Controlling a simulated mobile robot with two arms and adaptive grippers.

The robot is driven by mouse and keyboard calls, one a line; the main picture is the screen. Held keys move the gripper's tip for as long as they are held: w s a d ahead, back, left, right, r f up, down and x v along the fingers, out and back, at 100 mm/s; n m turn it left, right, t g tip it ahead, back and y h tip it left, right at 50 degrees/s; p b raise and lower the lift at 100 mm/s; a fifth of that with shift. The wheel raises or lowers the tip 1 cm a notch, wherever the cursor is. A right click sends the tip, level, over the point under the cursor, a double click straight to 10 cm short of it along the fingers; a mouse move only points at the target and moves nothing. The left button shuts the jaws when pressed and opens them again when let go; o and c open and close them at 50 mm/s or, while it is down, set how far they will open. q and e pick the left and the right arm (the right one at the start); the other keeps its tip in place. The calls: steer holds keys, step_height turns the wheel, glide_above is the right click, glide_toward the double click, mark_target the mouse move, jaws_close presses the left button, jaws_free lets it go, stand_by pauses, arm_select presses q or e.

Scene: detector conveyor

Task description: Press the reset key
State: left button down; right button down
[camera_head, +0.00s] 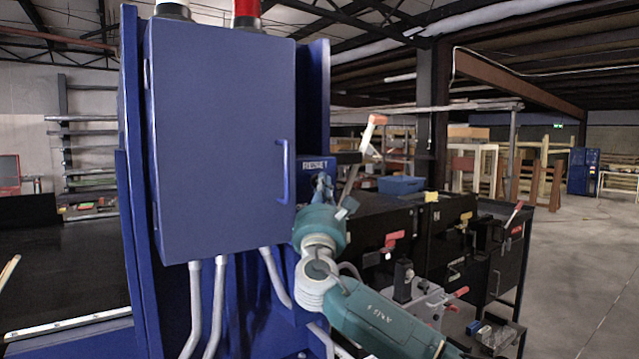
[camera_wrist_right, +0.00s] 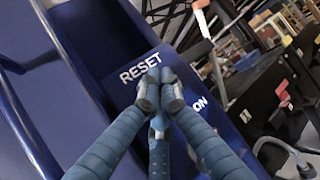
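A small dark blue panel carries a white RESET label (camera_head: 315,164) at the right side of the big blue cabinet in the head view. The RESET label also shows in the right wrist view (camera_wrist_right: 140,67), with an ON label (camera_wrist_right: 199,104) below right of it. My right gripper (camera_head: 322,184) is just below the RESET label in the head view. In the right wrist view its blue fingers (camera_wrist_right: 159,92) are drawn together, empty, with tips over the panel just below RESET. The reset key itself is hidden behind the fingertips; I cannot tell whether they touch it. My left gripper is not in view.
The blue cabinet (camera_head: 219,140) with a handle (camera_head: 283,172) stands close on the left, with grey conduits (camera_head: 219,290) below. A black workbench with red-handled clamps (camera_head: 391,240) is behind my right arm. Open floor (camera_head: 580,270) lies at the right.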

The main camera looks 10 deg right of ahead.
stand_by(0.4)
steer(key=shift+s+d, duration=0.25)
steer(key=shift+s, duration=0.5)
steer(key=s, duration=0.1)
steer(key=s+d, duration=0.1)
steer(key=s, duration=0.2)
steer(key=shift+s+d, duration=0.35)
stand_by(0.4)
